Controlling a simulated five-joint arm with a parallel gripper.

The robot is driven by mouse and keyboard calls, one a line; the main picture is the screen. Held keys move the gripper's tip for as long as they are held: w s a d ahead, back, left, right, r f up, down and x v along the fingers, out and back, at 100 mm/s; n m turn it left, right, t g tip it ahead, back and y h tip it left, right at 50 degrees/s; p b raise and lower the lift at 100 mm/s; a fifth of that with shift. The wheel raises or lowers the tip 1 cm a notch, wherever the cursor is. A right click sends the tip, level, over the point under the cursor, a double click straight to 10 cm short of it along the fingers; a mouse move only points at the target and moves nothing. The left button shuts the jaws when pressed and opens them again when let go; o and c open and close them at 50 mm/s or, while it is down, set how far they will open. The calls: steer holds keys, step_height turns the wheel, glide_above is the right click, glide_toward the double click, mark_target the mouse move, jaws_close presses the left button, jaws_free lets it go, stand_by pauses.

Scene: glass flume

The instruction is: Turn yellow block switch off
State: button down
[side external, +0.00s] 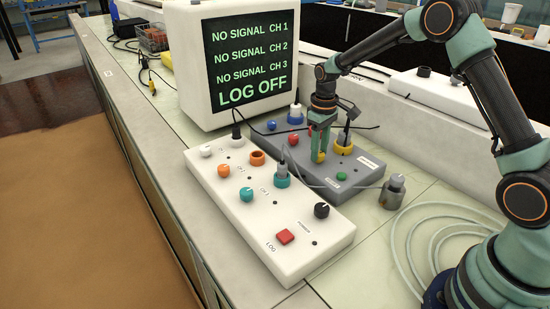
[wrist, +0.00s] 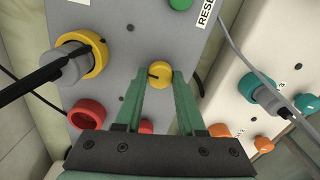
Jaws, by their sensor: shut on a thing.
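The small round yellow block switch (side external: 319,158) is on top of the grey control box (side external: 352,172). My gripper (side external: 319,151) points down over the box, with its green fingers shut on the yellow switch. In the wrist view the yellow switch (wrist: 159,74) sits between the two fingertips (wrist: 160,77). A dark pointer line shows on its top. The larger yellow ring socket (wrist: 99,53), with a grey plug in it, is a separate part beside the switch. The monitor (side external: 243,60) reads NO SIGNAL for CH 1, CH 2 and CH 3, and LOG OFF.
A white control box (side external: 235,205) with several knobs and a red button stands in front. A metal fitting (side external: 393,192) with a thin cable stands to the right. Coiled clear tubing (side external: 425,225) lies near my base. Red knobs and plugged cables are close to my fingers.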

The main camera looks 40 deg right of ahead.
steer(key=shift+n, duration=0.7)
steer(key=c, duration=0.5)
jaws_free()
steer(key=shift+r, duration=0.15)
step_height(320, 180, up, 12)
